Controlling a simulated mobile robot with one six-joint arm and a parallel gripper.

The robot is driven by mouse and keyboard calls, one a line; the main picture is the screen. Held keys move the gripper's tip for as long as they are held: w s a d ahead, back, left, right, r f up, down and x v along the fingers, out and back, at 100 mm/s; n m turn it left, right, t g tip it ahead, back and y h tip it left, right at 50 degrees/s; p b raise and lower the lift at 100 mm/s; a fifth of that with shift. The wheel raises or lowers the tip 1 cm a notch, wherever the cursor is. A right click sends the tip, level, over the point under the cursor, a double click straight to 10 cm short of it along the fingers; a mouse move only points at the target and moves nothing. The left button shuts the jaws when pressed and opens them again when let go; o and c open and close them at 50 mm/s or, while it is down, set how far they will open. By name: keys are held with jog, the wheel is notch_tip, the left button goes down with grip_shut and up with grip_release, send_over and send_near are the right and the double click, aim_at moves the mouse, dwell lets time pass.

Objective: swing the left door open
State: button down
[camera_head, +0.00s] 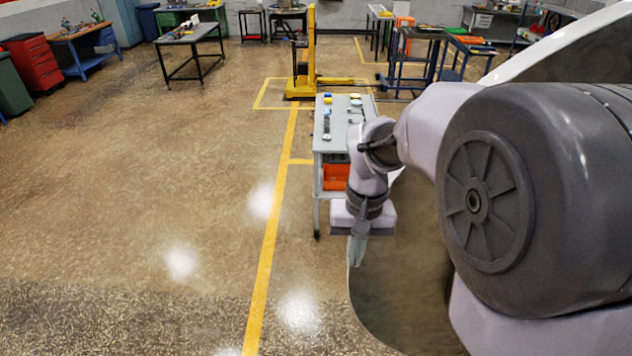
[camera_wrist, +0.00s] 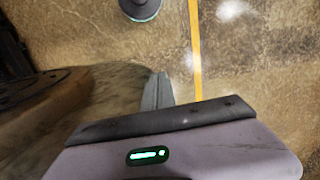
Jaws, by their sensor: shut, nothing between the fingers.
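I cannot make out the left door for certain in either view. A large curved surface with a pale rim (camera_head: 575,35) stands at the upper right of the head view, mostly hidden behind my arm. I cannot tell whether it is part of the furnace. My gripper (camera_head: 358,250) points down near the middle of the head view, with its fingers together and empty. It also shows in the wrist view (camera_wrist: 157,92), above a dark, curved-edged surface. I see no door or handle touching the fingers.
A grey cart (camera_head: 335,140) with small items and an orange bin (camera_head: 336,177) stands behind my gripper. A yellow lifter (camera_head: 305,70) is beyond it. Workbenches line the back. A yellow floor line (camera_head: 265,270) runs left of my gripper, with open floor at left.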

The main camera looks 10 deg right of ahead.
notch_tip(320, 180, down, 9)
jog(key=w+d+g, duration=0.2)
jog(key=d+g, duration=0.1)
jog(key=s+a+f+p, duration=0.1)
jog(key=s+f, duration=0.5)
jog(key=f, duration=0.3)
jog(key=shift+s+f+n, duration=0.2)
jog(key=shift+s+n, duration=0.1)
jog(key=shift+s, duration=0.05)
jog(key=shift+a, duration=0.1)
jog(key=shift+s, duration=0.1)
